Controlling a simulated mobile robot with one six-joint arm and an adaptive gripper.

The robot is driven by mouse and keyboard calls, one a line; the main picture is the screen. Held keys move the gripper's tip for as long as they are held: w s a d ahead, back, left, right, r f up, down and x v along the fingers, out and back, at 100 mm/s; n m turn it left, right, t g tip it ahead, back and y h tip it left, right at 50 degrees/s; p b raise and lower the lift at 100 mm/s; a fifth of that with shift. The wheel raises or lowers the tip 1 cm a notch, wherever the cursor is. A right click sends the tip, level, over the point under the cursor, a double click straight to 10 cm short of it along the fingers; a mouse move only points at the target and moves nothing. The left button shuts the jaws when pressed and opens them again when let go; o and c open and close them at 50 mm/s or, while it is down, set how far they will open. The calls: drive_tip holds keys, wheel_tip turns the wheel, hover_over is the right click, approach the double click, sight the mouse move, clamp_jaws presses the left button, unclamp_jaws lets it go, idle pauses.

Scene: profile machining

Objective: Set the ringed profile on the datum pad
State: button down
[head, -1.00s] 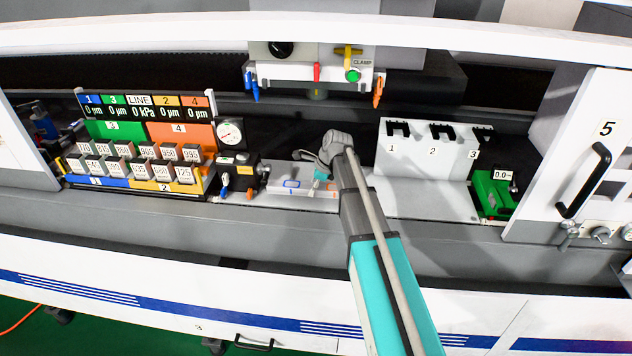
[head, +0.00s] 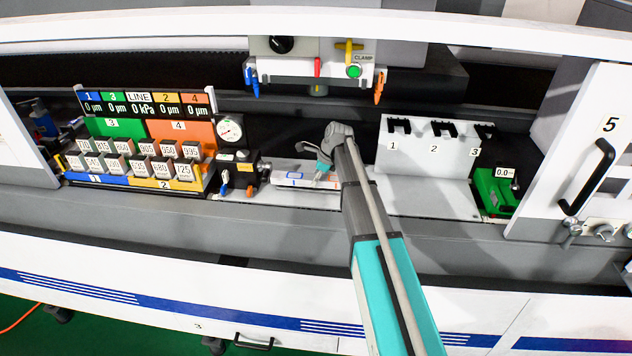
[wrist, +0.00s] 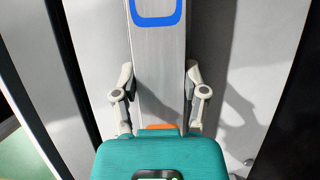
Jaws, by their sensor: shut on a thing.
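The ringed profile is a silver bar (wrist: 158,60) with a blue rounded outline (wrist: 157,22) on its face, seen in the wrist view. An orange mark shows on it close to the teal gripper body. My gripper (wrist: 160,98) has one finger on each side of the bar and is shut on it. In the head view the profile (head: 292,174) lies roughly level, left of my gripper (head: 320,168), partly hidden by the gripper. Whether it touches the ledge below is unclear. I cannot tell which surface is the datum pad.
Left of the profile stand a black unit (head: 238,180) with a round gauge (head: 229,130) and a rack of numbered blocks (head: 130,160). A clamp head (head: 315,70) hangs above. A grey stand (head: 425,150) with three numbered slots and a green device (head: 494,190) are to the right.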

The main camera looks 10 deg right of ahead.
drive_tip(key=shift+f, duration=0.15)
drive_tip(key=shift+f, duration=0.15)
drive_tip(key=shift+c, duration=0.6)
unclamp_jaws()
drive_tip(key=shift+r, duration=0.25)
drive_tip(key=p+v, duration=0.4)
drive_tip(key=shift+r, duration=0.25)
drive_tip(key=w+p+v, duration=0.1)
drive_tip(key=p+v, duration=0.6)
drive_tip(key=shift+s+r, duration=0.2)
drive_tip(key=shift+s, duration=0.35)
drive_tip(key=shift+d, duration=0.15)
